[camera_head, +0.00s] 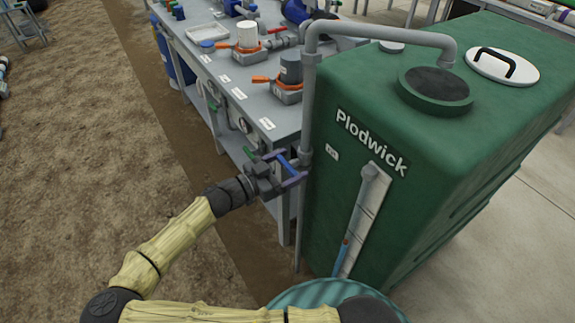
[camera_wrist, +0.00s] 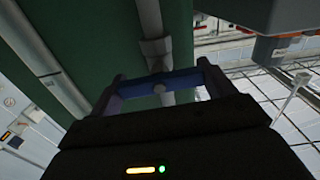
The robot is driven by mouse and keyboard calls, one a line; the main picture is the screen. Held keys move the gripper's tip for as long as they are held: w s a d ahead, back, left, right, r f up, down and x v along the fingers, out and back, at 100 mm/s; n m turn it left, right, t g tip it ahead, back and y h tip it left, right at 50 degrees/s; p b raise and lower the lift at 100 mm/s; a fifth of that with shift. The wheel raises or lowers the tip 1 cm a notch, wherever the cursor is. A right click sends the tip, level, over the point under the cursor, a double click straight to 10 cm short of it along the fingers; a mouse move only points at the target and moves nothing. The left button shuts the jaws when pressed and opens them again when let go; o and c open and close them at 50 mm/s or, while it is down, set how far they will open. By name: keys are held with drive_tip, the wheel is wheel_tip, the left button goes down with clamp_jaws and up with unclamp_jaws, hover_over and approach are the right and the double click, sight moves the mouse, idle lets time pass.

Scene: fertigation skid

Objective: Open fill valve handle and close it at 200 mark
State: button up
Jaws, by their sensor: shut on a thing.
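The blue fill valve handle (camera_head: 286,163) sits on the grey vertical pipe (camera_head: 308,110) at the left front of the green tank (camera_head: 322,200). My gripper (camera_head: 280,170) is shut on this handle. In the wrist view the blue handle (camera_wrist: 160,83) lies crosswise between my two fingers, with the pipe (camera_wrist: 150,22) behind it. The sight gauge (camera_head: 367,218) is a slanting clear tube on a white scale on the tank front. Blue liquid (camera_head: 343,256) shows only near its bottom. The gauge marks are too small to read.
A grey workbench (camera_head: 250,90) with pumps and orange-handled valves stands left of the tank, its edge close to my gripper. A round dark opening (camera_head: 436,85) is on the tank top under the pipe's bent end. Bare soil lies open at left.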

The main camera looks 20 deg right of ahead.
drive_tip(key=shift+r, duration=0.1)
drive_tip(key=n+p, duration=0.2)
drive_tip(key=shift+n, duration=0.4)
drive_tip(key=n+p, duration=0.2)
drive_tip(key=n, duration=0.1)
drive_tip(key=shift+a+r+n+p, duration=0.1)
drive_tip(key=shift+n+p, duration=0.2)
drive_tip(key=shift+n, duration=0.1)
drive_tip(key=n+p, duration=0.1)
drive_tip(key=n, duration=0.1)
drive_tip(key=n+p, duration=0.2)
drive_tip(key=shift+w+f+n, duration=0.1)
drive_tip(key=shift+f+n, duration=0.1)
drive_tip(key=shift+n, duration=0.2)
drive_tip(key=o, duration=0.9)
